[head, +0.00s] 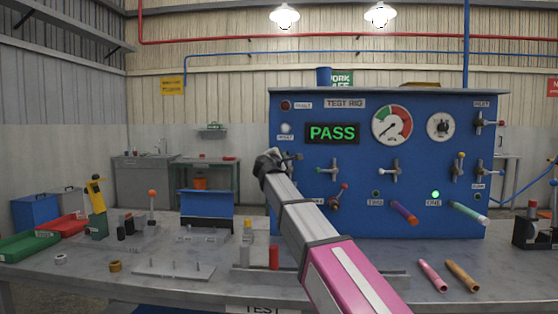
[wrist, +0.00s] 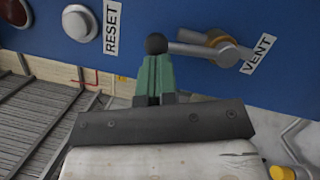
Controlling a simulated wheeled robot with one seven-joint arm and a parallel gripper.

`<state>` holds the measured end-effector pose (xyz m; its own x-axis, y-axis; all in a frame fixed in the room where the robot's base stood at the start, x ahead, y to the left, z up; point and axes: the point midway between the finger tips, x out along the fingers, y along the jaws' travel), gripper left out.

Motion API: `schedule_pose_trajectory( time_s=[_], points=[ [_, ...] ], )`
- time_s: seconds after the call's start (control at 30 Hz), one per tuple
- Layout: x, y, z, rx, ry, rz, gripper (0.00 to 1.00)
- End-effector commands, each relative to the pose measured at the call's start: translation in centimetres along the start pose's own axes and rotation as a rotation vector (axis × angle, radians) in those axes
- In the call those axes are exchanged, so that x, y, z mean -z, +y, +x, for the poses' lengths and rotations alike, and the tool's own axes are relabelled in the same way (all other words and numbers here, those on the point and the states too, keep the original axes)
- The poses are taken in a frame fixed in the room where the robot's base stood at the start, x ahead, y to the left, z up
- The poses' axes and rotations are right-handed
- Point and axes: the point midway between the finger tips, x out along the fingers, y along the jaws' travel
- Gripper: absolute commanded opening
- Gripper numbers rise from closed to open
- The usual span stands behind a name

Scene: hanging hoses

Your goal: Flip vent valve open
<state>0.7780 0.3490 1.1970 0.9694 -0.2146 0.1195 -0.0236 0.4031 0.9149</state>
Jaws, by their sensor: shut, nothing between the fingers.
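The vent valve (wrist: 222,47) is on the blue panel in the wrist view, beside a white VENT label (wrist: 258,53). It has a brassy hub and a grey lever that points left. A black ball knob (wrist: 156,43) is at the lever's left end. My gripper (wrist: 155,62) has green fingers, shut and empty. Its tips are right at the knob, just below it in the picture; I cannot tell whether they touch. In the head view my gripper (head: 270,158) is at the panel's left side and mostly covers the valve (head: 297,157).
The blue test rig panel (head: 350,220) shows a green PASS display (head: 332,133). A round RESET button (wrist: 79,23) is left of the valve. Other valve levers, a gauge (head: 391,124) and hoses (head: 404,213) are to the right. Small fixtures stand on the bench (head: 150,290).

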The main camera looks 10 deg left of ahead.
Motion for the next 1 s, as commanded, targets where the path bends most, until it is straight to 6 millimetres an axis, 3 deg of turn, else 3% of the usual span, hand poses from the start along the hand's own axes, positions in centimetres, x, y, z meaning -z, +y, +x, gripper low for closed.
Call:
schedule_pose_trajectory(
  time_s=[0.3,1.0],
  points=[
    [-0.59,-0.04,0.23,0.028,0.000,0.090,0.00],
    [-0.60,-0.30,0.03,0.032,0.000,0.100,0.00]
  ],
)
